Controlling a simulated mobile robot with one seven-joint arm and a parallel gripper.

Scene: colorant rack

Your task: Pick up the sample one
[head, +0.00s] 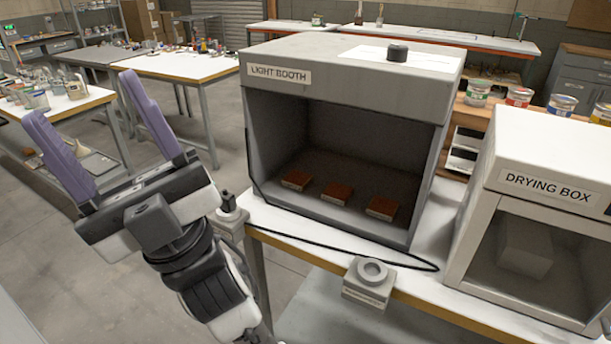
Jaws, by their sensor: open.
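Three small reddish-brown sample blocks with pale front labels stand in a row on the floor of the light booth (350,85). They are the left block (298,180), the middle block (336,193) and the right block (382,207). Their labels are too small to read, so I cannot tell which is sample one. My gripper (100,105) is at the left, outside the booth and apart from the blocks. Its two purple fingers are spread wide and point up, with nothing between them.
A drying box (545,185) stands right of the booth. A black cable (340,250) runs before the booth opening. Paint cans (518,97) stand behind. The booth front is open.

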